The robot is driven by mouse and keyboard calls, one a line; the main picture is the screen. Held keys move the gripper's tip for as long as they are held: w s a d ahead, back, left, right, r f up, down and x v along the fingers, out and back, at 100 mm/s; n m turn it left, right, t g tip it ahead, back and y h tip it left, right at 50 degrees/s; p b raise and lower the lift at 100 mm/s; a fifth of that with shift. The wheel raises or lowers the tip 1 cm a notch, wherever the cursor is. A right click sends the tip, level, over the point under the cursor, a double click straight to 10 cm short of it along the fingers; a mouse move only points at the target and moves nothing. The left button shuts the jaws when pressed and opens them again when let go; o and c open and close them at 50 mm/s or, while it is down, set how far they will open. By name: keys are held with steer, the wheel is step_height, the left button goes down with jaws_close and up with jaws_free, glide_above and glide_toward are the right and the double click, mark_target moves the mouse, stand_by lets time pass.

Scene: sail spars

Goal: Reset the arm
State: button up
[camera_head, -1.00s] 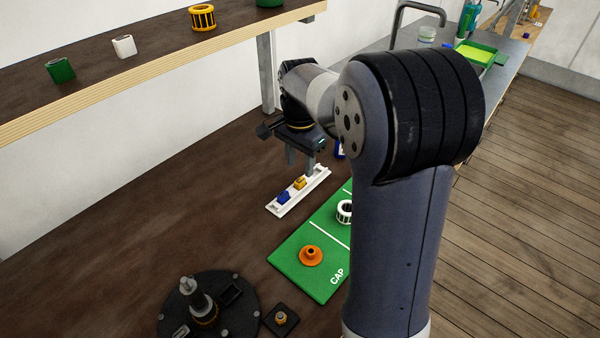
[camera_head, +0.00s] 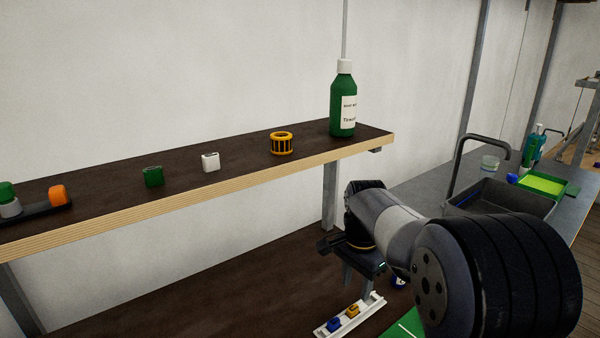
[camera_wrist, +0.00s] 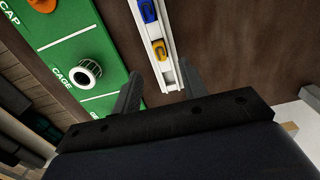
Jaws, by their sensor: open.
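My gripper (camera_wrist: 160,88) is open in the wrist view, its two dark fingers apart with nothing held between them. In the head view my gripper (camera_head: 356,285) hangs over the workbench, beside the far end of a white rail. The white rail (camera_head: 322,331) lies on the bench with a blue block (camera_head: 334,324) and a yellow block (camera_head: 352,310) on it. The wrist view shows the blue block (camera_wrist: 148,10) and yellow block (camera_wrist: 159,49) too. The rail's end reaches between the fingers in that view; I cannot tell whether they touch it.
A shelf (camera_head: 230,182) above the bench holds a green bottle (camera_head: 343,105), a yellow cage (camera_head: 281,144), a white piece (camera_head: 210,162) and a green piece (camera_head: 153,176). A green mat (camera_wrist: 62,45) bears a white ring (camera_wrist: 85,72). A sink (camera_head: 495,203) stands at the right.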

mark_target(353, 307)
step_height(353, 307, down, 7)
steer(key=shift+f, duration=0.1)
steer(key=shift+r, duration=0.5)
steer(key=shift+f, duration=0.15)
